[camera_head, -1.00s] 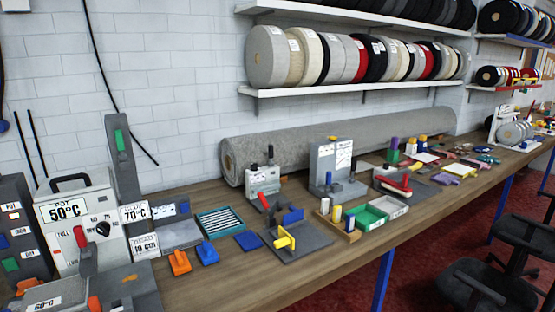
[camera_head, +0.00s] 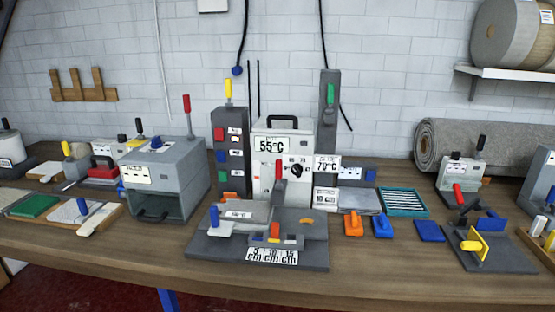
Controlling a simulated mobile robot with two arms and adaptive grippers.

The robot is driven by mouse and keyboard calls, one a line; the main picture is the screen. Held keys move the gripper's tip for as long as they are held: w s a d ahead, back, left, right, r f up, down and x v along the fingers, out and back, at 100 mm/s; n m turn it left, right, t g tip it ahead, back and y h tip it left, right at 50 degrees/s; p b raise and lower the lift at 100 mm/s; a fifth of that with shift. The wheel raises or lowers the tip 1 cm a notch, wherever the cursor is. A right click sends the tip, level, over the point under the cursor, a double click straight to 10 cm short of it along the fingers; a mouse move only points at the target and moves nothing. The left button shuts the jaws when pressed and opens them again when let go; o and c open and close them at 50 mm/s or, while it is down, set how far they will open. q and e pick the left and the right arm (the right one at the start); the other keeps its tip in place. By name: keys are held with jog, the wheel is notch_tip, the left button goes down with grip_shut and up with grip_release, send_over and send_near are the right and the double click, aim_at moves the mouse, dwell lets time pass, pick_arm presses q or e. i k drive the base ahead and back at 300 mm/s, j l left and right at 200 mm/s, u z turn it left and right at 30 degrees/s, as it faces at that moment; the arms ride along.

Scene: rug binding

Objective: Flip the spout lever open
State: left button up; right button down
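The white-grey pot (camera_head: 262,124) with a black top handle and a display reading about 55°C stands at the middle of the bench. A red-tipped lever (camera_head: 278,171) stands upright in front of it; it looks like the spout lever, but I cannot tell surely. The spout itself is not clearly visible. Neither of my grippers is in view.
A grey box machine (camera_head: 180,170) with a red-tipped lever stands left of a dark panel (camera_head: 231,150) with coloured buttons. A tall grey post (camera_head: 329,110) with a green handle stands right of the pot. Orange and blue blocks (camera_head: 382,226) lie right. The front bench edge is clear.

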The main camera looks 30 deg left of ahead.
aim_at(279, 163)
jog(key=u, duration=0.95)
